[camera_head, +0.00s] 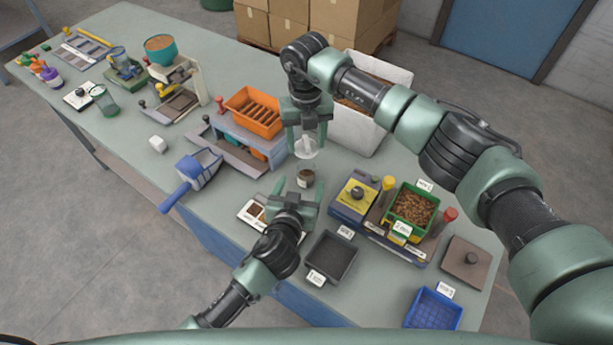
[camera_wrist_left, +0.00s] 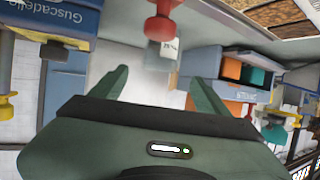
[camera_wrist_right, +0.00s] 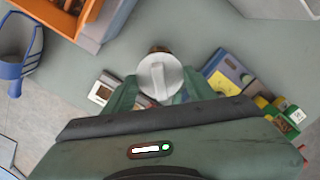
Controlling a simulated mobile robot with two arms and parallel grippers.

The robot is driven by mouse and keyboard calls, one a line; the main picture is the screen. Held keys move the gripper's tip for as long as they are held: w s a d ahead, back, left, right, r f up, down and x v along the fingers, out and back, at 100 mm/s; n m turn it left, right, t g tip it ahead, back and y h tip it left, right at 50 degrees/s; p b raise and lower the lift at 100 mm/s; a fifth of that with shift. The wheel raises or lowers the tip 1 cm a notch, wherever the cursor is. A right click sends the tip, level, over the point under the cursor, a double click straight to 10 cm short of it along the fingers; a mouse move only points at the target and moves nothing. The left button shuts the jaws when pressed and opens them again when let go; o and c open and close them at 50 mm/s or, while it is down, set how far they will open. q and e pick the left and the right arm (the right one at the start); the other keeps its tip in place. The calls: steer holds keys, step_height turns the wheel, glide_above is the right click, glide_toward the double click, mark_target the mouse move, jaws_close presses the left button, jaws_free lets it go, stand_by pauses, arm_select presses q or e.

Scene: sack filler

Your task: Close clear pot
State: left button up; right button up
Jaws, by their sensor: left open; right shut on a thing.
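The clear pot (camera_head: 306,179) stands on the bench with dark brown contents. A whitish clear lid (camera_head: 306,147) is held above it, apart from the pot. My right gripper (camera_head: 307,143) comes down from above and is shut on the lid. In the right wrist view the round lid (camera_wrist_right: 160,77) with its raised bar sits between the fingers and covers most of the pot; a bit of brown shows past its edge. My left gripper (camera_head: 298,188) is open, low over the bench on the near side of the pot.
An orange bin (camera_head: 253,112) on a grey stand is left of the pot. A blue scoop (camera_head: 190,178) lies farther left. A blue and yellow scale (camera_head: 354,200) and a green bin of brown pieces (camera_head: 412,208) are right. A black tray (camera_head: 331,258) lies in front.

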mark_target(308, 165)
arm_select(q)
steer(key=x, duration=0.6)
steer(key=shift+s, duration=0.1)
arm_select(e)
steer(key=shift+w, duration=0.1)
arm_select(q)
jaws_close()
arm_select(e)
steer(key=shift+f, duration=2.5)
